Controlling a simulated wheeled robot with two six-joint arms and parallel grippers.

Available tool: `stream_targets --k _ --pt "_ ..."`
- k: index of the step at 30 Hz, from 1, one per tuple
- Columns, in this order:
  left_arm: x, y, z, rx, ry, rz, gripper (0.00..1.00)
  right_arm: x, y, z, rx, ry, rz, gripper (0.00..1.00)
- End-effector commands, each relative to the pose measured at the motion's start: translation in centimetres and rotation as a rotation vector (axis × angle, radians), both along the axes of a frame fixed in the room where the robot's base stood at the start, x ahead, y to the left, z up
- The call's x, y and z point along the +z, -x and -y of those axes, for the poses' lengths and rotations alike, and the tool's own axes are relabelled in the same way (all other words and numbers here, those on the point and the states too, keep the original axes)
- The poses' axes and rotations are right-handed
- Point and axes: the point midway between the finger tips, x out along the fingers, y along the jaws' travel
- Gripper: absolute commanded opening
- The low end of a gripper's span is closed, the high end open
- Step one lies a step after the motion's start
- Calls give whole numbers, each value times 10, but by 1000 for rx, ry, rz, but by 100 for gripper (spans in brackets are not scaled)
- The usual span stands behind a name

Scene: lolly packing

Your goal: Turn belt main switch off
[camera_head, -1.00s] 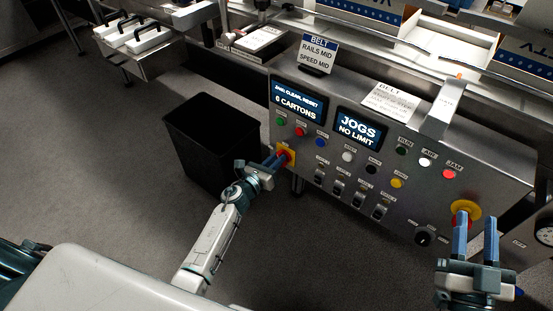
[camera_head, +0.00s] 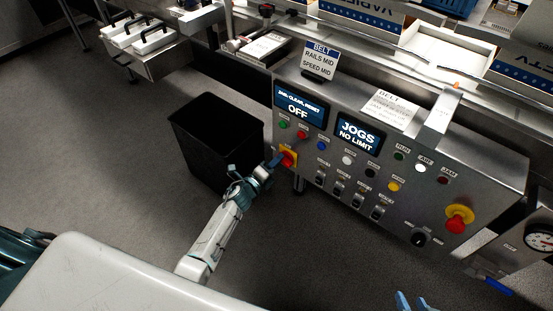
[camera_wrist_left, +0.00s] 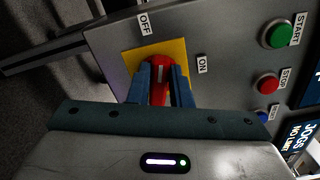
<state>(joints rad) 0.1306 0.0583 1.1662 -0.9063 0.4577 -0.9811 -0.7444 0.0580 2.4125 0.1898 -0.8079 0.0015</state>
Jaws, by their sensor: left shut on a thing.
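The belt main switch is a red rotary handle (camera_head: 289,157) on a yellow plate (camera_wrist_left: 178,48) at the left end of the steel control panel. My left gripper (camera_head: 273,164) is shut on the handle. In the left wrist view the red handle (camera_wrist_left: 159,73) sits between the blue fingers, its white mark lined up toward the OFF label (camera_wrist_left: 143,24); the ON label (camera_wrist_left: 202,65) is to the right.
A black bin (camera_head: 215,140) stands on the floor left of the panel. Green, red and blue buttons, with START and STOP labels, sit close to the switch. A red emergency button (camera_head: 456,224) on yellow is at the panel's right end.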

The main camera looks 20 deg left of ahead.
Motion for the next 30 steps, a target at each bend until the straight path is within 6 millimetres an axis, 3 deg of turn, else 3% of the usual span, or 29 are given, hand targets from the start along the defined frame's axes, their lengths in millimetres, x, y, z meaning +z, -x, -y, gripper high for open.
stream_targets --k 12,30 --pt "-4 0 -1 0 251 -92 0 8 2 5 21 52 -88 36" --pt "-6 0 -1 2 320 -118 0 8 5 7 26 66 -118 36"
